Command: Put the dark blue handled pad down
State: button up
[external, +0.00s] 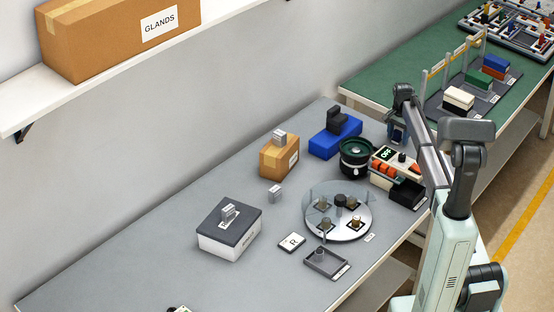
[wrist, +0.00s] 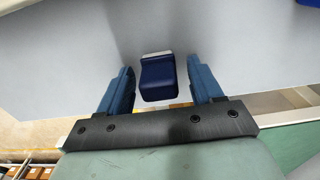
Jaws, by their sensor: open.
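The dark blue handled pad (wrist: 158,82) shows in the wrist view between my two fingers, with a pale strip along its far edge. My gripper (wrist: 160,66) is open, with a gap between each blue finger and the pad. In the external view my gripper (external: 398,132) points down over the table's far right edge, beside the control box. The pad is not clearly visible there, hidden by or merged with the fingers. The pad's underside is hidden.
The grey table (external: 130,250) holds a blue block with a black part (external: 326,146), a black-green bowl (external: 355,158), a control box with a green display (external: 384,153), a round disc feeder (external: 312,230), a cardboard box (external: 272,162) and a lidded white box (external: 222,245). The table's left front is mostly clear.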

aim_at(398, 130)
notch_tip(398, 130, up, 12)
jog(key=shift+r, duration=0.15)
dwell(0.7)
